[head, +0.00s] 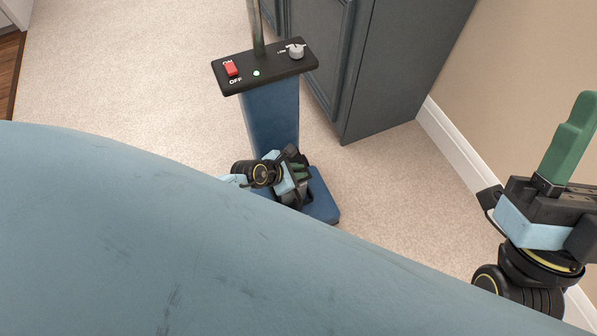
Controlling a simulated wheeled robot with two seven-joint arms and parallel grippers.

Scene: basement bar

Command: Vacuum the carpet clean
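The vacuum (271,115) stands upright on the beige carpet (150,60). It has a blue column, a blue foot and a metal rod rising out of the top of the picture. Its black top panel (268,66) carries a red ON/OFF switch (232,68), a small green light (256,73) and a grey knob (296,51). My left gripper (300,168) is low over the vacuum's foot, in front of the column; contact and finger opening are unclear. My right gripper (577,135) is at the right edge, away from the vacuum, green finger pointing up; its opening is unclear.
A dark grey-blue cabinet (385,70) stands right behind the vacuum. A beige wall with a white baseboard (450,140) runs along the right. Wooden floor (8,60) shows at the far left. Open carpet lies left of the vacuum. My own body covers the lower left.

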